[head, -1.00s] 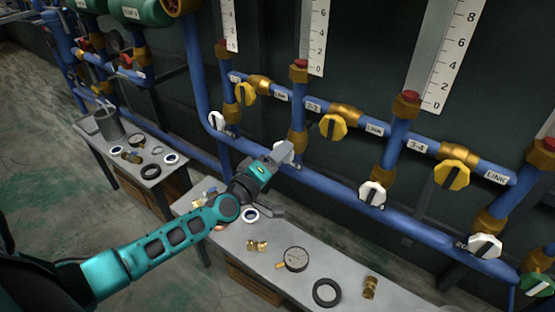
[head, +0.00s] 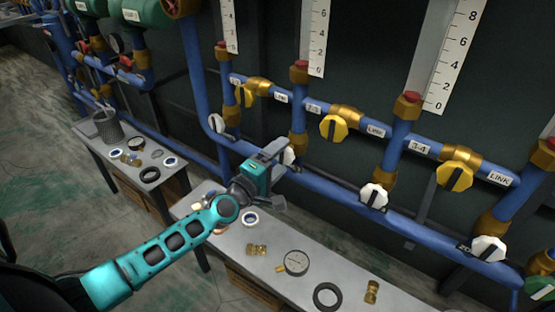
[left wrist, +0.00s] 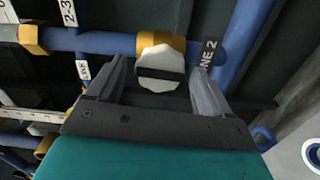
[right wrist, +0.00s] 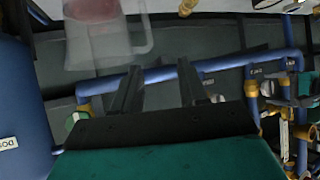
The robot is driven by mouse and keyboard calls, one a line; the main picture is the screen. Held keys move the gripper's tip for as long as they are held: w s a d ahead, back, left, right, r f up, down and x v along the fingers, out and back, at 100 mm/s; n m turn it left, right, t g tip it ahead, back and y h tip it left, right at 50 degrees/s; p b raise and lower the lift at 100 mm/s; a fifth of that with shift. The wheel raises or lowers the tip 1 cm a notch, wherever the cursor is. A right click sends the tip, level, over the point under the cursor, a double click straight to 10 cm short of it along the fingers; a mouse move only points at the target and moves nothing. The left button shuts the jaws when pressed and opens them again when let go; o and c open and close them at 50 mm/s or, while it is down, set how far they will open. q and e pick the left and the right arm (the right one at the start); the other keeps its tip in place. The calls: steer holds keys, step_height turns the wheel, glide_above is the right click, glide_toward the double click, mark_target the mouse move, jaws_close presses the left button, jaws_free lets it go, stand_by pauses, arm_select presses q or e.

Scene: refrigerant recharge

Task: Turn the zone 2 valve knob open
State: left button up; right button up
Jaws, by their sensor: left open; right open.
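The zone 2 valve knob (left wrist: 160,68) is white and faceted, with a dark bar running roughly level across its face in the left wrist view. The label reading "NE 2" (left wrist: 210,52) is on the blue pipe beside it. My left gripper (left wrist: 160,88) is open, with one finger on each side of the knob and visible gaps between. In the head view my left gripper (head: 276,152) is at the lower blue pipe and hides most of this knob (head: 289,155). My right gripper (right wrist: 157,88) is open and empty, seen only in the right wrist view.
Other white knobs (head: 373,196) sit along the lower pipe, and yellow link knobs (head: 333,128) along the upper one. A grey bench (head: 225,250) below holds a gauge (head: 296,262), a black ring (head: 327,296) and brass fittings (head: 257,250).

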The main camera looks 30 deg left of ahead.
arm_select(q)
steer(key=s+a, duration=0.1)
steer(key=s, duration=0.6)
arm_select(e)
steer(key=shift+r, duration=0.1)
arm_select(q)
steer(key=shift+d, duration=0.1)
stand_by(0.4)
steer(key=s+d+f+m+g, duration=0.4)
steer(key=s+d+m, duration=0.3)
steer(key=m, duration=0.2)
steer(key=s+d+f+m+g, duration=0.3)
steer(key=s+d+f+m, duration=0.1)
steer(key=s+d+m, duration=0.4)
steer(key=s+a+r+m+p, duration=0.1)
steer(key=a+r+p, duration=0.4)
steer(key=r+p, duration=0.8)
steer(key=p, duration=0.7)
steer(key=shift+a+r+y, duration=0.15)
steer(key=shift+r+y, duration=0.15)
steer(key=shift+r, duration=0.05)
arm_select(e)
steer(key=s+d+r+h, duration=0.1)
steer(key=d+r, duration=0.2)
steer(key=r, duration=1.2)
steer(key=shift+s+r, duration=0.25)
steer(key=shift+s, duration=0.05)
